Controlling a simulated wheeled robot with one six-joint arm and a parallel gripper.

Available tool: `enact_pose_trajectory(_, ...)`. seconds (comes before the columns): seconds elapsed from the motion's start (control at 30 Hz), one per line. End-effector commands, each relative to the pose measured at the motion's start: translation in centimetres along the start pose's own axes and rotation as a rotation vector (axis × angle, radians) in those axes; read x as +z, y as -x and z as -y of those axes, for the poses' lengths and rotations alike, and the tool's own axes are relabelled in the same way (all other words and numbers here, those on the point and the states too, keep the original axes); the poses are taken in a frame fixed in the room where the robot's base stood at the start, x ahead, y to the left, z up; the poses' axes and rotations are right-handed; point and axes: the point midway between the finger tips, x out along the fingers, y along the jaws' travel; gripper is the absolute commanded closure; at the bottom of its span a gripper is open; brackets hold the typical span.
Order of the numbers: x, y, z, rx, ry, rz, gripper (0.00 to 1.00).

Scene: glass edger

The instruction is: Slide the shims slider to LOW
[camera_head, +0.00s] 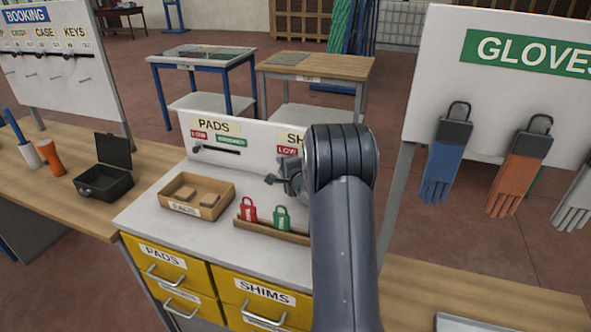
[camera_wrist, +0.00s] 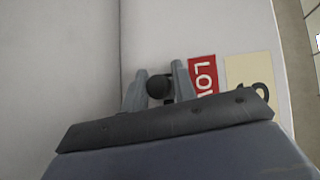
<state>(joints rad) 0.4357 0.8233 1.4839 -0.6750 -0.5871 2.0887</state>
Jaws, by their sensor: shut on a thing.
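The shims slider's dark round knob (camera_wrist: 158,87) sits between the two grey fingers of my gripper (camera_wrist: 159,90) in the wrist view, and the fingers are shut on it. A red label (camera_wrist: 203,78), partly hidden and reading "LO", is just right of the fingers. In the head view my gripper (camera_head: 284,182) is at the white back panel, below the red LOW label (camera_head: 287,150) and the partly hidden SHIMS sign (camera_head: 294,136). My arm hides the right part of that panel, including most of the slider's track.
The pads slider (camera_head: 215,149) is left on the same panel. A wooden tray of blocks (camera_head: 197,212) and a rack with a red padlock (camera_head: 247,209) and a green padlock (camera_head: 281,218) stand on the counter below. A glove board (camera_head: 480,100) rises to the right.

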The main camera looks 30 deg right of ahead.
Motion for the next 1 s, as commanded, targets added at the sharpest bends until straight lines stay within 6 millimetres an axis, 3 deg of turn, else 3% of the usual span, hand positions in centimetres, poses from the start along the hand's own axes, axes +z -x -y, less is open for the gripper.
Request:
enact_pose_trajectory(0.03,0.3,-0.1,-0.8,0.017,-0.003,0.002,1.00)
enact_pose_trajectory(0.27,0.3,-0.1,-0.9,0.018,-0.003,0.003,1.00)
enact_pose_trajectory(0.3,0.3,-0.1,-0.9,0.017,-0.003,0.003,0.71)
enact_pose_trajectory(0.47,0.3,-0.1,-0.6,0.012,-0.002,0.003,0.58)
enact_pose_trajectory(0.77,0.2,0.1,0.2,0.004,0.000,0.002,0.58)
enact_pose_trajectory(1.0,0.3,1.1,4.7,-0.005,0.002,0.004,0.58)
